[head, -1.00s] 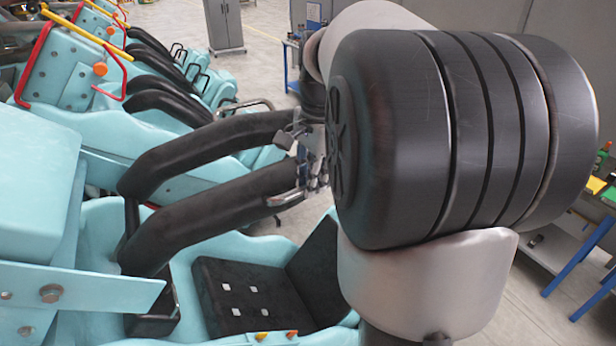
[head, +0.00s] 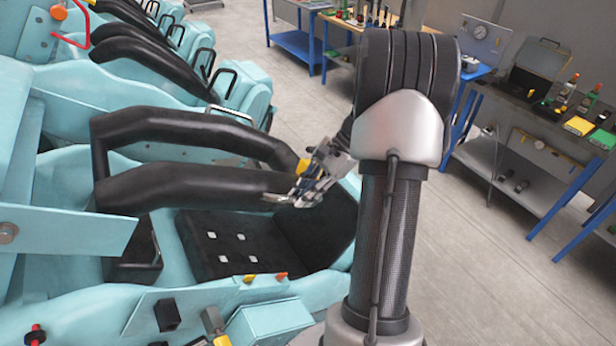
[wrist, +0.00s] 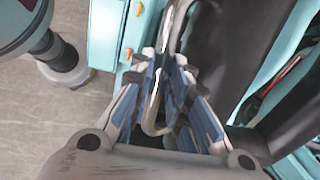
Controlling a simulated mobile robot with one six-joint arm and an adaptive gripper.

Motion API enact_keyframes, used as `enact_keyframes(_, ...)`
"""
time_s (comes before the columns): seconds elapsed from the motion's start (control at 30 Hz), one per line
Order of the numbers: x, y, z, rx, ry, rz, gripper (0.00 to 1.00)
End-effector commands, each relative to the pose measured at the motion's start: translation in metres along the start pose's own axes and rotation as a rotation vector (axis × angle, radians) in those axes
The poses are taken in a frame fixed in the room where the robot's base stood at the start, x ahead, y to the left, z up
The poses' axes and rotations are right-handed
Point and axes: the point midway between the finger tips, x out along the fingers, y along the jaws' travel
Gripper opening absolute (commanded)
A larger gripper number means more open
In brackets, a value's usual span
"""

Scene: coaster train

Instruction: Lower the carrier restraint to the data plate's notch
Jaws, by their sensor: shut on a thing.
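The carrier restraint is a pair of bent black padded bars (head: 190,188) across the near seat, close to level above the black seat pad (head: 212,250). My gripper (head: 310,183) is at its right end, shut on a shiny metal grab handle (head: 277,198). In the wrist view the handle (wrist: 155,95) runs between the blue-lined fingers of my gripper (wrist: 164,58). A yellow part (head: 303,167) shows behind my gripper. I cannot make out the data plate or its notch.
Teal train cars with more black restraints (head: 150,55) stand behind at upper left. Small orange and yellow levers (head: 265,278) sit on the near car's side. A tool bench (head: 545,110) stands at right, with open grey floor (head: 480,260) before it.

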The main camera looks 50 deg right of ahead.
Motion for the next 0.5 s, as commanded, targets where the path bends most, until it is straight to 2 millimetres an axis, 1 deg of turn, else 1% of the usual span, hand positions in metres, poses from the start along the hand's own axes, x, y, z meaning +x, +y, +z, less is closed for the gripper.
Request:
enact_keyframes(0.03,0.013,0.004,-0.007,0.006,-0.021,0.004,0.00)
enact_keyframes(0.2,0.029,0.005,-0.013,0.009,-0.067,0.000,0.00)
enact_keyframes(0.33,0.034,0.006,-0.014,0.009,-0.082,-0.001,0.00)
enact_keyframes(0.5,0.035,0.006,-0.014,0.009,-0.086,-0.002,0.00)
